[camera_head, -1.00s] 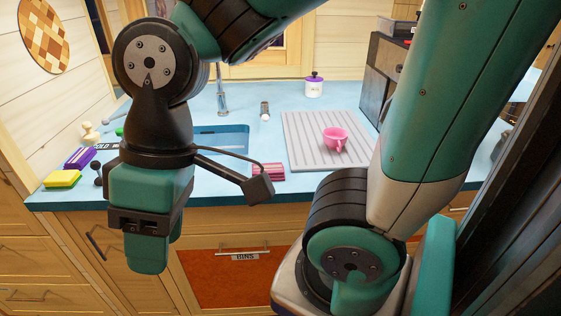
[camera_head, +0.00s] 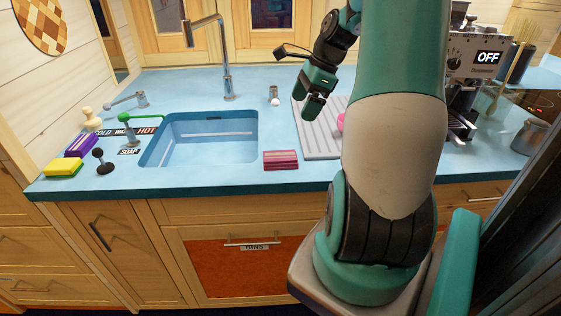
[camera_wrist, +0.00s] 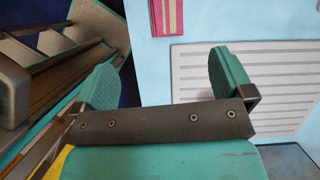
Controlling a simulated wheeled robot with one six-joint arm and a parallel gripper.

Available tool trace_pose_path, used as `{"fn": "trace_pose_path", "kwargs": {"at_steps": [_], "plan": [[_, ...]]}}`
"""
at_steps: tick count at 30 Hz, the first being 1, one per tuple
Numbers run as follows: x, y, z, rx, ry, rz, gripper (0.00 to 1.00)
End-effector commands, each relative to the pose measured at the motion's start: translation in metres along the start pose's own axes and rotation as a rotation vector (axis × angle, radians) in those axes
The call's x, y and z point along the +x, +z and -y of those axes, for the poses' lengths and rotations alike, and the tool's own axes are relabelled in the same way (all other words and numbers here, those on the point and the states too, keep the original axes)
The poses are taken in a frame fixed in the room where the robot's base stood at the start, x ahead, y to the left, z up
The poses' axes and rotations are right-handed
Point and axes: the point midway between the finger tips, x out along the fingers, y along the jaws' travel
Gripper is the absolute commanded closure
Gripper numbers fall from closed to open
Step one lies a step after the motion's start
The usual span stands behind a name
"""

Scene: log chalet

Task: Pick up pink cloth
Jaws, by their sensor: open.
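The pink cloth (camera_head: 281,160) is a folded, striped pink bundle. It lies on the blue counter near its front edge, between the sink and the grey draining board. In the wrist view the cloth (camera_wrist: 166,17) shows at the top edge, partly cut off, beyond the fingertips. My gripper (camera_head: 314,106) is raised over the counter, behind and to the right of the cloth, near the draining board's left edge. In the wrist view my gripper (camera_wrist: 165,78) has its fingers wide apart with nothing between them.
The blue sink (camera_head: 203,140) with a tall tap (camera_head: 226,70) lies left of the cloth. The ridged draining board (camera_head: 318,143) is on the right, with a pink cup (camera_head: 341,121) mostly hidden behind my arm. Sponges (camera_head: 64,167) sit far left. The counter around the cloth is clear.

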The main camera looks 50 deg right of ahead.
Motion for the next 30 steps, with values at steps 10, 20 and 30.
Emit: {"fn": "trace_pose_path", "kwargs": {"at_steps": [10, 20, 30], "plan": [[0.048, -0.018, 0.004, 0.101, -0.005, 0.004, 0.01], [0.111, -0.017, 0.005, 0.098, -0.008, 0.003, 0.01], [0.144, -0.012, 0.008, 0.097, -0.006, 0.002, 0.01]]}}
